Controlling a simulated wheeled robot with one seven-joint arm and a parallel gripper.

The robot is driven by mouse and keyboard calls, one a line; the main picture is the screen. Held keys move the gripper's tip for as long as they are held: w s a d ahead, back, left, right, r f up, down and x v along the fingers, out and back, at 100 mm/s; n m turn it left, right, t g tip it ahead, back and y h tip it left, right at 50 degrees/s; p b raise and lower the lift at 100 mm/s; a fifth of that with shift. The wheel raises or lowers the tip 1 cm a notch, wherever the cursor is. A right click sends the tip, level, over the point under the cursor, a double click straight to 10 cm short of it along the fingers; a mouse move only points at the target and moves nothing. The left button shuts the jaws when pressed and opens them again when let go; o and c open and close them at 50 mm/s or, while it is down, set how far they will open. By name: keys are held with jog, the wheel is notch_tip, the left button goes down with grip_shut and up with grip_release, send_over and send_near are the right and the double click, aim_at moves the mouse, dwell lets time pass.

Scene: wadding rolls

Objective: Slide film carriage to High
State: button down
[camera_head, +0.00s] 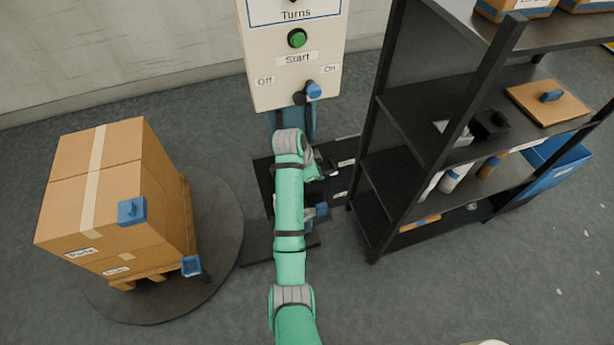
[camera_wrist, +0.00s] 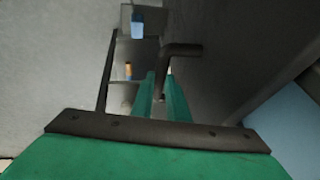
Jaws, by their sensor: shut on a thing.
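The wrapping machine's control post (camera_head: 297,85) stands at the back, with a blue mast (camera_head: 309,118) below it. A dark panel (camera_head: 264,184) with small white labels lies low behind my arm. My gripper shows in the wrist view (camera_wrist: 161,97) as two green fingers close together, shut on a dark bent handle (camera_wrist: 182,49) that I take to be the film carriage's. In the head view the gripper (camera_head: 314,172) is partly hidden by my arm, beside the mast. The carriage body is mostly hidden. I cannot read which label it stands at.
A wrapped-box pallet load (camera_head: 120,205) stands on a round turntable (camera_head: 222,225) at the left, with blue pieces on it. A black shelf rack (camera_head: 408,120) stands close on the right. Floor in front is clear.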

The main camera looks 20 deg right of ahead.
jog(key=shift+w+r, duration=0.15)
jog(key=shift+r, duration=0.25)
jog(key=c, duration=1.7)
grip_release()
jog(key=shift+r, duration=0.1)
jog(key=shift+f, duration=0.2)
jog(key=shift+r, duration=0.1)
jog(key=v, duration=1)
jog(key=shift+a+r, duration=0.25)
jog(key=shift+a, duration=0.1)
jog(key=shift+s+d, duration=0.15)
jog(key=shift+s, duration=0.1)
